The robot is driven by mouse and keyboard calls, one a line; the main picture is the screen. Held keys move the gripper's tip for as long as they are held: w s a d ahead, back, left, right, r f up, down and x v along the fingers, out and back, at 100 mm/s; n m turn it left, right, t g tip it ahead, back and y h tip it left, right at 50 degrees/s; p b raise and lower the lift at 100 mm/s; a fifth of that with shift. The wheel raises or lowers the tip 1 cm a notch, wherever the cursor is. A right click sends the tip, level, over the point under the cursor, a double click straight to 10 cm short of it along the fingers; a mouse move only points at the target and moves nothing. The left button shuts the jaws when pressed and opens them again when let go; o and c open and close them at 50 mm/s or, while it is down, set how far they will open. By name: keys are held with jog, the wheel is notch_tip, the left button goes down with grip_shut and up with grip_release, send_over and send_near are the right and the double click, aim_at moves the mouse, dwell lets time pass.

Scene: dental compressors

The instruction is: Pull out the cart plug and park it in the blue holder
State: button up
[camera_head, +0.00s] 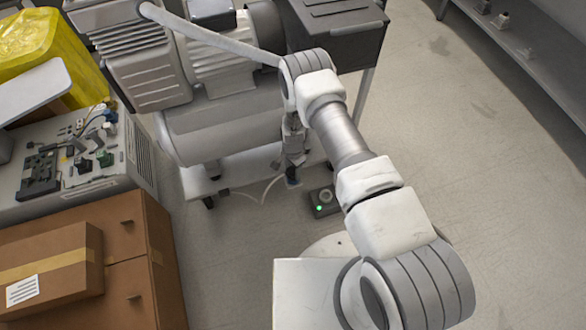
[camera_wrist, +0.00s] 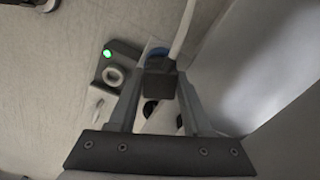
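The dark cart plug (camera_wrist: 157,86) sits between the fingertips of my gripper (camera_wrist: 160,82), and both fingers appear to touch its sides. A pale cable (camera_wrist: 183,28) runs up from the plug. The blue holder (camera_wrist: 158,52) shows just behind the plug and is partly hidden by it. I cannot tell whether the plug is in the holder or above it. In the head view, my gripper (camera_head: 293,150) points down beside the cart, with the blue holder (camera_head: 292,177) just under it. The plug is not clear there.
A dark socket box (camera_wrist: 113,72) with a green light and an open-looking round ring lies left of the plug. The cart's grey tank (camera_head: 225,128) stands close to my gripper. Cardboard boxes (camera_head: 150,235) stand at lower left. The floor at right (camera_head: 440,130) is clear.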

aim_at(293, 170)
jog(key=shift+o, duration=0.4)
notch_tip(293, 170, up, 11)
jog(key=p, duration=0.7)
dwell(0.3)
dwell(0.6)
